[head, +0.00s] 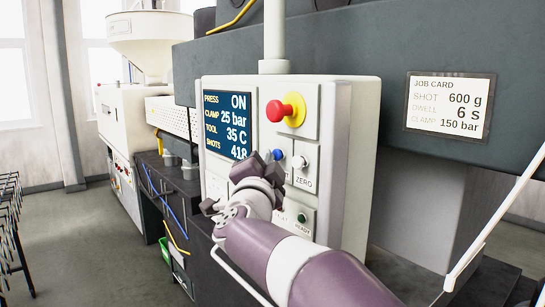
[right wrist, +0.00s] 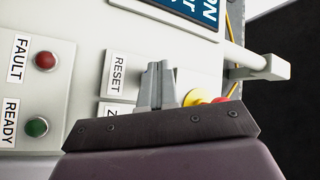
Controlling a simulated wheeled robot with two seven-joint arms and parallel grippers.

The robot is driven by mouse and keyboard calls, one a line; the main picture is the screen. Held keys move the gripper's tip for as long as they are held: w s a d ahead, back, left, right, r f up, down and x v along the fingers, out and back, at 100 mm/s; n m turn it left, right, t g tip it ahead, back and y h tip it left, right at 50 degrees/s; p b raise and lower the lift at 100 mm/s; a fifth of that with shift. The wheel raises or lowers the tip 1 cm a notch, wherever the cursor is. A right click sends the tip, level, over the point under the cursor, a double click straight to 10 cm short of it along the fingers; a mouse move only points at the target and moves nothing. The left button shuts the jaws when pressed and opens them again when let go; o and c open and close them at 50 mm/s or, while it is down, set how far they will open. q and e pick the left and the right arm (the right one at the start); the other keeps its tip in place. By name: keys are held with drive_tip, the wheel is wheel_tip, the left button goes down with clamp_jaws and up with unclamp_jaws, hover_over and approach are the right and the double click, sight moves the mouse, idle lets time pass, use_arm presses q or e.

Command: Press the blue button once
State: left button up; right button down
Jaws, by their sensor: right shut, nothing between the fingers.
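The blue button (head: 278,154) sits on the pale control panel (head: 340,140), left of a light grey knob (head: 299,161) above a ZERO label. My right gripper (head: 266,160) is shut and empty in front of the panel, with its fingertips beside the blue button in the head view. I cannot tell whether they touch it. In the right wrist view the closed fingers (right wrist: 158,84) point at the panel next to the RESET label (right wrist: 117,74). The blue button is not visible there. My left gripper is not in view.
A red emergency stop on a yellow base (head: 287,110) is above the blue button. A screen (head: 227,125) reading PRESS ON is to its left. A green READY light (head: 301,218) is below; a red FAULT light (right wrist: 45,61) shows in the wrist view. A job card (head: 449,104) hangs right.

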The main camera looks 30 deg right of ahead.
idle(0.5)
drive_tip(key=shift+s+a, duration=0.1)
drive_tip(key=shift+a, duration=0.65)
drive_tip(key=shift+a, duration=0.1)
drive_tip(key=a+p, duration=0.1)
drive_tip(key=a, duration=0.3)
drive_tip(key=shift+s+a, duration=0.15)
drive_tip(key=shift+a, duration=0.25)
idle(0.3)
